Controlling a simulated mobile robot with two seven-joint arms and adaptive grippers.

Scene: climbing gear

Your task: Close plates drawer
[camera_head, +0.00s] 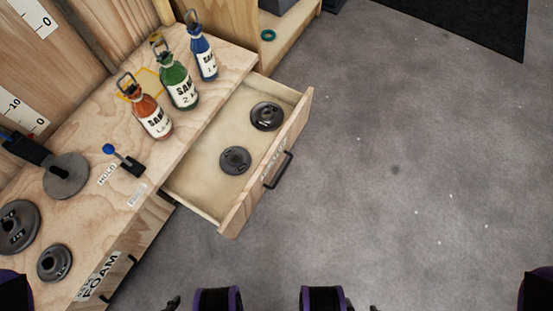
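The plates drawer (203,208) is a wooden drawer pulled well out of the left bench, with its inside exposed. Its front panel (235,217) carries a dark bar handle (278,170) and a label too small to read surely. Two dark round weight plates lie flat inside: one near the far end (266,116), one near the middle (235,160). Black and purple parts of my arms show at the bottom edge and lower corners, well short of the drawer. I can make out no gripper fingers on either arm. Nothing touches the handle.
Red (154,117), green (179,85) and blue (204,58) bottles stand on the bench top beside the drawer. A blue-knobbed lever (124,160) and several dark discs sit nearer on the bench. A teal ring (268,35) lies on a far shelf. The grey floor right of the drawer is clear.

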